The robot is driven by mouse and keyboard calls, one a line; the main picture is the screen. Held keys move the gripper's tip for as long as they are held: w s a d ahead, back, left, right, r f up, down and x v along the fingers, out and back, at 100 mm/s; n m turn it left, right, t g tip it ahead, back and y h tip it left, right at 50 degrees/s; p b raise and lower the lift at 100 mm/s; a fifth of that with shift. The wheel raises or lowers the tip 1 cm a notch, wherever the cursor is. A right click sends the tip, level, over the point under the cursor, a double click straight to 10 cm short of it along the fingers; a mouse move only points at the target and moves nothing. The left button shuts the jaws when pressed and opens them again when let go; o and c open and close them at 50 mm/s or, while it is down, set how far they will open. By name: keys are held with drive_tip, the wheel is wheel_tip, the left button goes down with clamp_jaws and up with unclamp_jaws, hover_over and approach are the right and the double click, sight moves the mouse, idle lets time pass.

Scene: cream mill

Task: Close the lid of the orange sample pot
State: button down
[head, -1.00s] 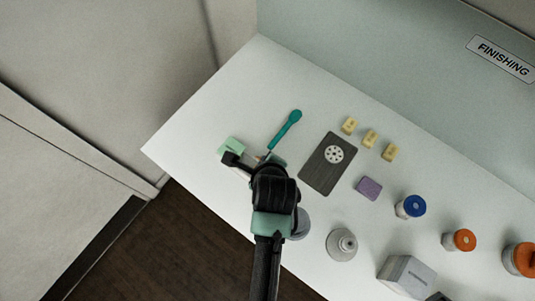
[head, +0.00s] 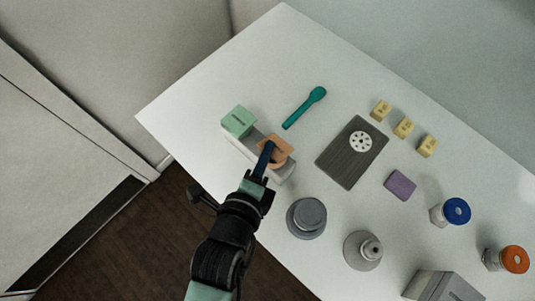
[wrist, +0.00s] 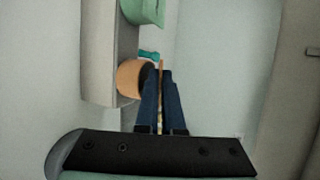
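The orange sample pot (head: 285,160) stands in a pale grey holder (head: 247,151) beside a green pot (head: 238,121) whose lid is closed. The wrist view shows the orange pot (wrist: 131,80) with its dark mouth uncovered. Its open lid shows there as a thin orange strip (wrist: 161,70), edge-on beside the mouth. My gripper (head: 269,145) is at the orange pot, with one blue finger partly covering it in the head view. In the wrist view the two fingers (wrist: 161,78) are close together, with the strip filling the narrow gap between them.
A teal tool (head: 305,107) lies behind the holder. A dark plate with a white disc (head: 340,162), yellow blocks (head: 404,128) and a purple block (head: 400,185) lie to the right. Round grey pieces (head: 306,217) stand near the front edge. The table's left corner is clear.

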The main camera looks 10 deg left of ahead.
drive_tip(key=shift+f+b, duration=0.1)
drive_tip(key=shift+b, duration=0.35)
drive_tip(key=c, duration=1)
unclamp_jaws()
drive_tip(key=shift+c, duration=0.2)
